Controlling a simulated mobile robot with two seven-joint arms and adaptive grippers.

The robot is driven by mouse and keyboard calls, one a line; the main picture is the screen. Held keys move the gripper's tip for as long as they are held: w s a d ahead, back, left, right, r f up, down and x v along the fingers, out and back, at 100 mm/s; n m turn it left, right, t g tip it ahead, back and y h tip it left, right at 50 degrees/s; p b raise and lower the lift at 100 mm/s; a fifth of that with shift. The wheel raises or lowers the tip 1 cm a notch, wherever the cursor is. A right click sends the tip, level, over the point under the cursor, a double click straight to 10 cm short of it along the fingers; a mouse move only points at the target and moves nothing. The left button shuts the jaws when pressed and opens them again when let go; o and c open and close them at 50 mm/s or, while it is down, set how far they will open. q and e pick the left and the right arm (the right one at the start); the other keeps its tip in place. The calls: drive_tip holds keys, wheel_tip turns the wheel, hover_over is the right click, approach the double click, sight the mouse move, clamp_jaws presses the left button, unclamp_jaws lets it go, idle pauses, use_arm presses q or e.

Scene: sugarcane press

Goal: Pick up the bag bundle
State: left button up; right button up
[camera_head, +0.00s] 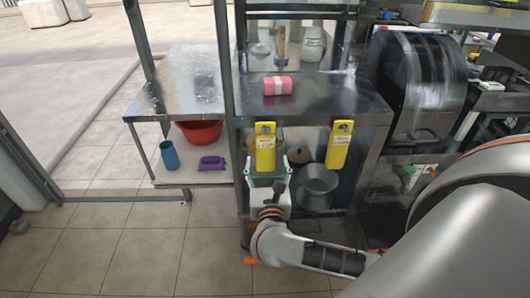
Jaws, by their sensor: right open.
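A pink bundle with a pale band around it (277,85), which looks like the bag bundle, lies on the metal counter (330,100) near its front left. My right gripper (267,174) is in front of the cabinet, below the counter edge and lower in the picture than the bundle. It is open and apart from the bundle. Its fingertips are hard to make out against the left yellow tag (265,148). My left gripper is not in view.
A second yellow tag (340,145) hangs at the counter front. Metal pots (318,183) stand on the shelf below. A red bowl (200,131), blue cup (169,155) and purple item (211,163) sit on the left lower shelf. A post (225,60) rises left of the bundle.

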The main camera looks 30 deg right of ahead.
sight(265, 154)
drive_tip(key=x, duration=0.7)
drive_tip(key=shift+w+a+f, duration=0.1)
drive_tip(key=shift+w+f, duration=0.05)
drive_tip(key=shift+f, duration=0.05)
drive_tip(key=c, duration=1.1)
